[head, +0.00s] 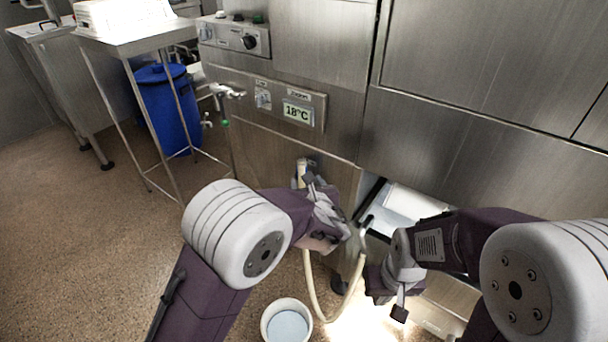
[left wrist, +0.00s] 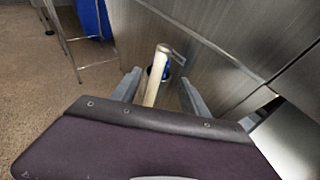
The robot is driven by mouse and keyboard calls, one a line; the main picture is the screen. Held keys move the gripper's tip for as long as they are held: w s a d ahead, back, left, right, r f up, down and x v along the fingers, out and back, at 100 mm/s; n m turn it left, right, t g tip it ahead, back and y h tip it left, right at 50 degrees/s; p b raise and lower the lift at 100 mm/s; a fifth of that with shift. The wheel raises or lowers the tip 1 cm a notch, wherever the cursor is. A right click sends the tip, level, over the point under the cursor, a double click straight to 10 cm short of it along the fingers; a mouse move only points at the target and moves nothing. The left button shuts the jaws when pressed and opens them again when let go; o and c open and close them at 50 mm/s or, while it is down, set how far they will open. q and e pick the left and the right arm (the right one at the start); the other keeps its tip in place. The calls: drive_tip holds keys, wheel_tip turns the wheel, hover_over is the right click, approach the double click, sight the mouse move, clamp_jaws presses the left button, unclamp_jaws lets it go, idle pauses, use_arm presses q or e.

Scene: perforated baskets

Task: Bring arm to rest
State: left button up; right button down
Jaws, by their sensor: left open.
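My left gripper (head: 311,180) reaches toward the steel cabinet front, low beneath the temperature display. In the left wrist view its two fingers (left wrist: 160,88) are spread apart. A beige hose (left wrist: 153,80) shows in the gap between them; whether they touch it I cannot tell. The hose (head: 312,286) also shows in the head view, curving down below my left wrist. My right gripper (head: 396,305) points down by the low opening at the right, and its finger gap is not clear.
The steel cabinet (head: 300,55) fills the back, with a "18°C" display (head: 298,113) and a tap (head: 228,91). A white bucket (head: 272,308) with a bluish inside stands on the floor. A blue bin (head: 165,112) stands under a side table (head: 150,38). Floor at the left is clear.

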use_arm(q)
drive_tip(key=v, duration=0.3)
drive_tip(key=shift+s, duration=0.15)
